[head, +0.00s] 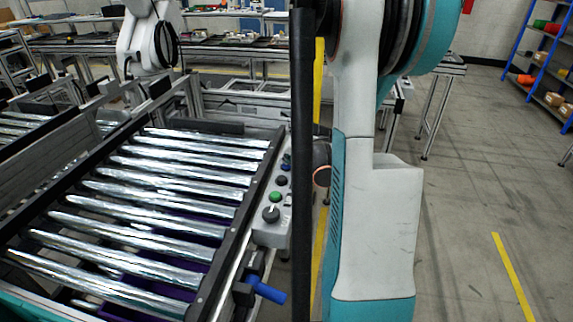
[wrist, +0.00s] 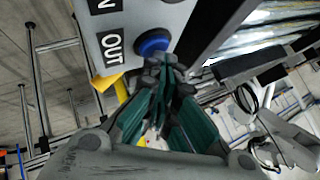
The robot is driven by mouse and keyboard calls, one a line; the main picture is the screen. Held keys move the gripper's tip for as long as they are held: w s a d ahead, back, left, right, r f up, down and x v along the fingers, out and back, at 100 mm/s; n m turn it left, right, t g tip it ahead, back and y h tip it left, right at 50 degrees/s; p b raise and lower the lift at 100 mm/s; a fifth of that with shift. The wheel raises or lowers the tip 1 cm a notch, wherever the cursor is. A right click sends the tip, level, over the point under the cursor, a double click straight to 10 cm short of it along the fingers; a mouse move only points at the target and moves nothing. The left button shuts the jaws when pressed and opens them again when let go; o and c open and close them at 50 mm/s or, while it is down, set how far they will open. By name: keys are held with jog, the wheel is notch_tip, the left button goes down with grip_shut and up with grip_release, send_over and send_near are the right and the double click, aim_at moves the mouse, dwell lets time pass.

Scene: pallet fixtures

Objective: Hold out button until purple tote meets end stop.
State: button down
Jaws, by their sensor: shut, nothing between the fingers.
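In the wrist view, a blue button (wrist: 152,42) sits on a grey panel beside a black OUT label (wrist: 112,49). My gripper (wrist: 165,66) is shut and empty, its fingertips right at the lower edge of the button. I cannot tell whether they touch or press it. In the head view, my gripper is not clearly visible; my arm covers the space right of the control box (head: 268,234). Purple parts, likely the purple tote (head: 188,268), show through gaps between the rollers, below them. Most of it is hidden. I cannot clearly pick out the end stop.
Shiny rollers (head: 150,220) lie in a dark frame on the left. The control box also carries a green button (head: 276,196) and a black knob (head: 271,213). A blue-handled lever (head: 265,291) sticks out below it. Clear floor (head: 465,190) lies to the right, before blue shelves (head: 545,60).

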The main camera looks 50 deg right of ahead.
jog(key=shift+r, duration=0.1)
jog(key=shift+r+p, duration=0.65)
jog(key=shift+r, duration=0.2)
notch_tip(320, 180, up, 5)
jog(key=p, duration=0.3)
dwell(0.7)
